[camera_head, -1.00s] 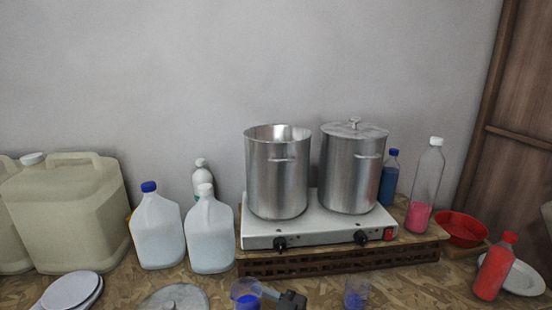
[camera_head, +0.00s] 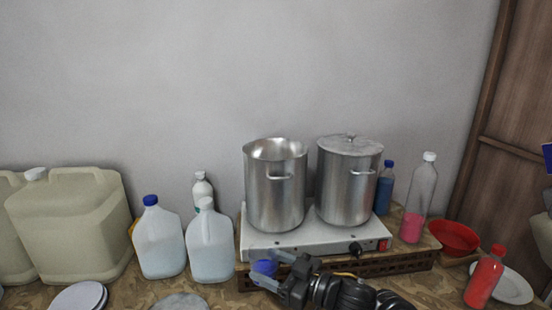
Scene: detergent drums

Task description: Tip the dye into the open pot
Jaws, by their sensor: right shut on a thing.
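The open pot (camera_head: 275,198) is a tall steel pot without a lid, on the left side of the white two-burner stove (camera_head: 258,246). My right gripper (camera_head: 265,269), on a black arm from the lower right, is shut on a small clear cup with blue dye (camera_head: 264,267). It holds the cup in front of the stove's front left edge, below and in front of the open pot. The cup looks about upright, and the fingers partly cover it. My left gripper is not in view.
A lidded steel pot (camera_head: 347,190) stands right of the open one. Two clear jugs (camera_head: 158,243) and a large beige canister (camera_head: 70,230) stand left. A blue bottle (camera_head: 384,190), a pink-filled bottle (camera_head: 416,205), a red bowl (camera_head: 455,237) and a red bottle (camera_head: 485,278) stand right.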

